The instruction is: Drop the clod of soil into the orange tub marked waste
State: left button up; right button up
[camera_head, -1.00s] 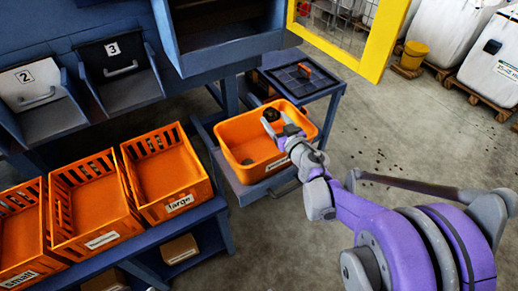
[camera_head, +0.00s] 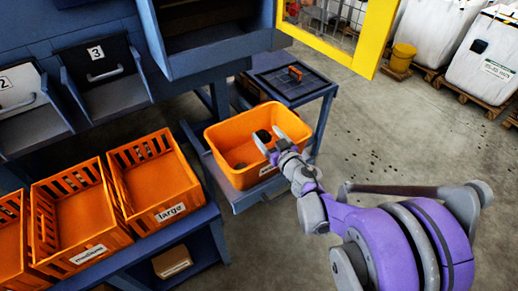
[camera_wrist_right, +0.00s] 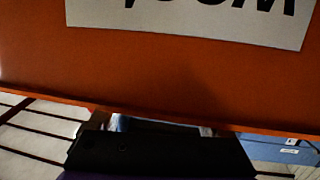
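The orange tub (camera_head: 222,150) stands on a blue shelf in the head view, with a white label (camera_head: 269,169) on its front wall. My right gripper (camera_head: 269,138) is over the tub's opening, its grey fingers pointing in from the right. The dark clod of soil (camera_head: 262,135) shows between its fingertips and seems held there. A small dark lump (camera_head: 240,165) lies on the tub's floor. The right wrist view shows the tub's orange wall (camera_wrist_right: 150,70) close up, with part of the label (camera_wrist_right: 190,18) upside down; no clod shows there. My left gripper is not in view.
Orange crates marked medium (camera_head: 75,215) and large (camera_head: 150,180) stand left of the tub. A blue table with a dark top (camera_head: 290,82) is behind it. A yellow frame (camera_head: 345,45) stands at the back. The floor to the right is open.

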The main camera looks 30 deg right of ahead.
jog(key=shift+o, duration=1)
jog(key=s+r, duration=0.1)
jog(key=s, duration=0.9)
jog(key=shift+s+a+r+p, duration=0.3)
jog(key=shift+s+a+p, duration=0.05)
jog(key=shift+p, duration=0.1)
jog(key=shift+r, duration=0.1)
